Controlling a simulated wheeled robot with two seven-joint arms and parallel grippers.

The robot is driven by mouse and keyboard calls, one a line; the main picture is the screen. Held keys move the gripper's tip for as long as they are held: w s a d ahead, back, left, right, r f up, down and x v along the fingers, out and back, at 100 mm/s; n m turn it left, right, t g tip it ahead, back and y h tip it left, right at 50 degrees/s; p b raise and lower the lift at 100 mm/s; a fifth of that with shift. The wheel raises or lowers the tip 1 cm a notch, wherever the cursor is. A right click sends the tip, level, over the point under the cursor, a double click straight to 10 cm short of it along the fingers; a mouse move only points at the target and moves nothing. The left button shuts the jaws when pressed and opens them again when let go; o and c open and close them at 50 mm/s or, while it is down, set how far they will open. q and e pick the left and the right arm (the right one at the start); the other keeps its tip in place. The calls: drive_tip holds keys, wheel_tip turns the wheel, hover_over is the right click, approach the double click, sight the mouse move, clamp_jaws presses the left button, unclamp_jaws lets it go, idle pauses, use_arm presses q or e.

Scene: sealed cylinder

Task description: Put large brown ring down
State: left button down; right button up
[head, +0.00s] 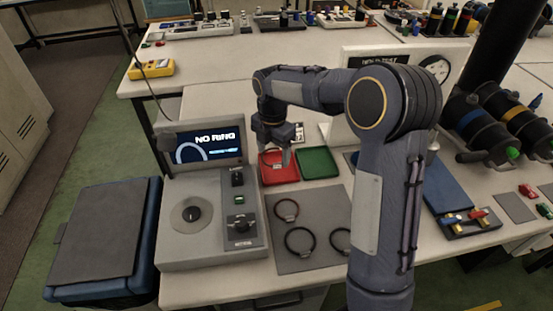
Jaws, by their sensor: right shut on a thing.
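My right gripper (285,157) points down over the red tray (275,180) and is shut on a thin dark ring (263,158), most likely the large brown ring. Only part of this ring's arc shows at the fingers, so its colour and size are hard to tell. I cannot tell whether it touches the tray. On the grey mat (317,202) lie a small reddish-brown ring (276,209), a black ring (286,241) and another dark ring (331,240) partly hidden by my right arm. My left gripper is not in view.
A green tray (319,163) sits right of the red one. A grey tester (210,250) with a knob stands left of the mat; its screen (208,146) reads "NO RING". A blue bin (105,235) stands left of the table. Blue-black cylinders (478,128) lie at right.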

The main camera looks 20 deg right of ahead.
drive_tip(key=f, duration=0.1)
drive_tip(key=w+d, duration=0.1)
drive_tip(key=f, duration=0.1)
drive_tip(key=shift+w+d+f, duration=0.25)
drive_tip(key=shift+d+f, duration=0.05)
drive_tip(key=shift+w+f, duration=0.1)
drive_tip(key=shift+f, duration=1.6)
drive_tip(key=shift+d, duration=0.1)
drive_tip(key=shift+f, duration=0.15)
drive_tip(key=o, duration=0.8)
drive_tip(key=shift+c, duration=0.2)
